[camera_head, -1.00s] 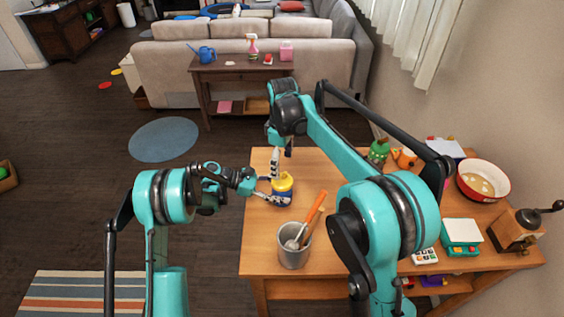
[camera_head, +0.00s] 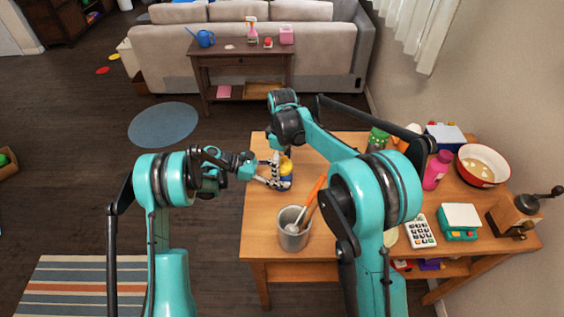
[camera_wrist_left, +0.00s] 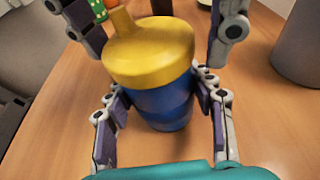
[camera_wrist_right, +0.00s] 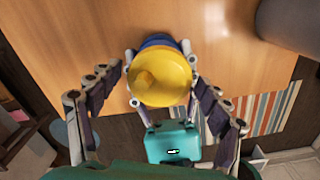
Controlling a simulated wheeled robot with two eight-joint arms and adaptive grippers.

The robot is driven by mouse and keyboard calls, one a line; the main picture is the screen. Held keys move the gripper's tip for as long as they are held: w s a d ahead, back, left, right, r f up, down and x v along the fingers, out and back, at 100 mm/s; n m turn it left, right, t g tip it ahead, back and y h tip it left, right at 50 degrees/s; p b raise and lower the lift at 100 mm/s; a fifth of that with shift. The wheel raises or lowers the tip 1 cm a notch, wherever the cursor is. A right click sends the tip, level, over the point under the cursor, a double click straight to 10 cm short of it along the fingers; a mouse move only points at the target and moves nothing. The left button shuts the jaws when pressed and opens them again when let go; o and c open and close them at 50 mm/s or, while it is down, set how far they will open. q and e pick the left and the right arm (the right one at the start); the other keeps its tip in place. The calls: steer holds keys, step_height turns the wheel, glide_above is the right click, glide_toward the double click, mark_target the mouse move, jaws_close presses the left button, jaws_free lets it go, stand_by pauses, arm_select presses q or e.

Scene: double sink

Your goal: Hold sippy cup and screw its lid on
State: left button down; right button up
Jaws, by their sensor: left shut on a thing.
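The sippy cup has a blue body (camera_wrist_left: 160,105) and a yellow lid (camera_wrist_left: 150,48) with a spout, and stands upright at the table's left side. The lid sits on top of the cup; its tightness cannot be told. In the head view the cup (camera_head: 284,183) is partly hidden by fingers. My left gripper (camera_wrist_left: 158,85) is shut on the blue body, one finger on each side. My right gripper (camera_wrist_right: 157,80) points down over the lid (camera_wrist_right: 160,77), open, with its fingers apart on both sides. Whether the cup's base touches the table cannot be told.
A grey pot (camera_head: 292,238) with an orange-handled utensil stands close in front of the cup. A pink bottle (camera_head: 436,171), a red-rimmed bowl (camera_head: 483,166), a calculator (camera_head: 421,231), a teal scale (camera_head: 459,222) and a grinder (camera_head: 512,216) fill the table's right side.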

steer(key=c, duration=1.1)
steer(key=m, duration=0.9)
steer(key=o, duration=1.4)
steer(key=shift+c, duration=0.2)
step_height(320, 180, up, 12)
